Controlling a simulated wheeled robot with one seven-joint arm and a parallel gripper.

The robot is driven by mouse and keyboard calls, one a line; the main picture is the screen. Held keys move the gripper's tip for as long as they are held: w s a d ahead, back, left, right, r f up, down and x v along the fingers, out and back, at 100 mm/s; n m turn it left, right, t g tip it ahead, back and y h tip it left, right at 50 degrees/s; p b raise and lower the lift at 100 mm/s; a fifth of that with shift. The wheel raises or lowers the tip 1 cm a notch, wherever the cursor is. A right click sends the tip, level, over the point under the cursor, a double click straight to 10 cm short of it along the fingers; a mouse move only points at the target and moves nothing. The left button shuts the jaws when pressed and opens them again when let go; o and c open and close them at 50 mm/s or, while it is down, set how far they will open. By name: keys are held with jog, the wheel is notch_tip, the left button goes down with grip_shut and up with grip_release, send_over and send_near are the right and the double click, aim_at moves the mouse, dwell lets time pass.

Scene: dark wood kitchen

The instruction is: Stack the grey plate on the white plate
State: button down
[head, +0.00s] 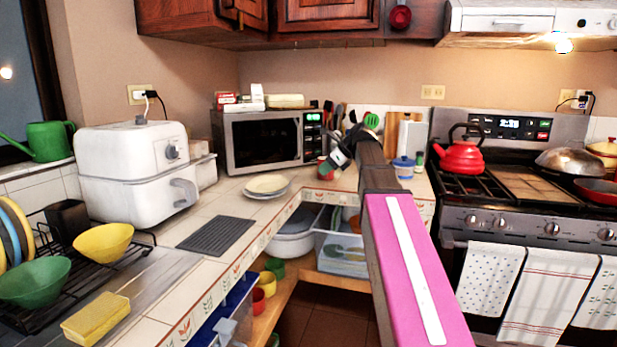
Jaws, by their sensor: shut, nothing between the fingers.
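Two plates lie together on the tiled counter in front of the microwave in the head view. A pale cream plate (267,183) is on top, and a light greyish-white plate (266,195) shows only as a rim beneath it. From their colours I cannot tell for sure which is the task's grey one and which the white one. My gripper (327,171) is to the right of the plates, apart from them and pointing down left. It is small in view, shut and empty. My arm hides part of the counter behind it.
The microwave (262,141) stands behind the plates, and the white air fryer (135,175) stands to their left. A dark grey mat (216,235) lies nearer on the counter. Utensils, a blue-lidded pot (403,168) and the stove are to the right. The counter's inner edge is close to the plates.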

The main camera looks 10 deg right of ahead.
aim_at(289, 186)
jog(key=a+r+x, duration=0.2)
jog(key=x, duration=1)
jog(key=shift+w, duration=0.3)
jog(key=shift+w+a, duration=0.35)
jog(key=shift+a, duration=0.4)
jog(key=shift+w+a, duration=0.35)
jog(key=shift+a, duration=0.45)
